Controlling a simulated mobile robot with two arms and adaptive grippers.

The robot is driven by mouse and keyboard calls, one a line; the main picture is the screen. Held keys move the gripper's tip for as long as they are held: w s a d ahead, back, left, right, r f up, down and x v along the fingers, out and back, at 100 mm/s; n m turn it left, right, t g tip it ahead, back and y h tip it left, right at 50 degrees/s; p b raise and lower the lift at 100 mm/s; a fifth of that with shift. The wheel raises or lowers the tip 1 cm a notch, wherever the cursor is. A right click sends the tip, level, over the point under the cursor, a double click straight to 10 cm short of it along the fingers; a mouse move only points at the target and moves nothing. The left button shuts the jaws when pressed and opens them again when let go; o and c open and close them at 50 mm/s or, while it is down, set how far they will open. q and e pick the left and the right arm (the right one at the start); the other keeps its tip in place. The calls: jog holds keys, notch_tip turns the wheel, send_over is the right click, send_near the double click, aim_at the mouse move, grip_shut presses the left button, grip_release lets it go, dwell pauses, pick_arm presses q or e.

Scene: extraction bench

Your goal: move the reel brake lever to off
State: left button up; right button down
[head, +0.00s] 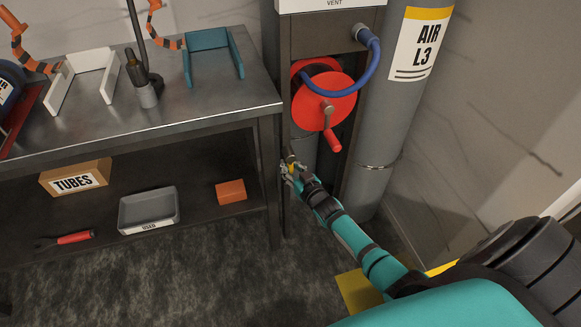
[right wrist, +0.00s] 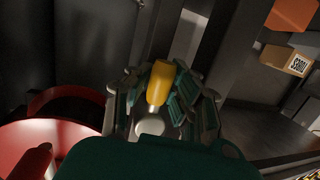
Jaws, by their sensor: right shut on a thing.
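The reel brake lever (right wrist: 160,82) has a yellow handle on a pale metal stem, seen in the right wrist view. It stands between the fingers of my right gripper (head: 290,169), which is shut on it. In the head view this is low on the dark reel stand, below the red reel, and the fingers largely hide the lever. The red hose reel (head: 331,103) with its crank handle is above the gripper. Its red rim also shows at the lower left of the right wrist view (right wrist: 75,136). My left gripper is not in view.
The metal bench (head: 190,117) is left of the stand, with its leg close to my gripper. Its lower shelf holds a TUBES box (head: 75,178), a grey tray (head: 149,209) and an orange block (head: 231,191). A grey AIR L3 cylinder (head: 398,110) stands to the right.

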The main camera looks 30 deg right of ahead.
jog(key=shift+s+a+f, duration=0.1)
jog(key=shift+s+f, duration=0.05)
jog(key=shift+f, duration=0.1)
jog(key=c, duration=1.5)
grip_release()
jog(key=o, duration=0.4)
jog(key=shift+r, duration=0.2)
jog(key=s, duration=0.4)
jog(key=s+r, duration=0.1)
jog(key=s, duration=0.3)
jog(key=s+r, duration=0.1)
jog(key=s, duration=0.2)
jog(key=shift+s+a, duration=0.15)
jog(key=shift+s, duration=0.25)
jog(key=shift+f, duration=0.1)
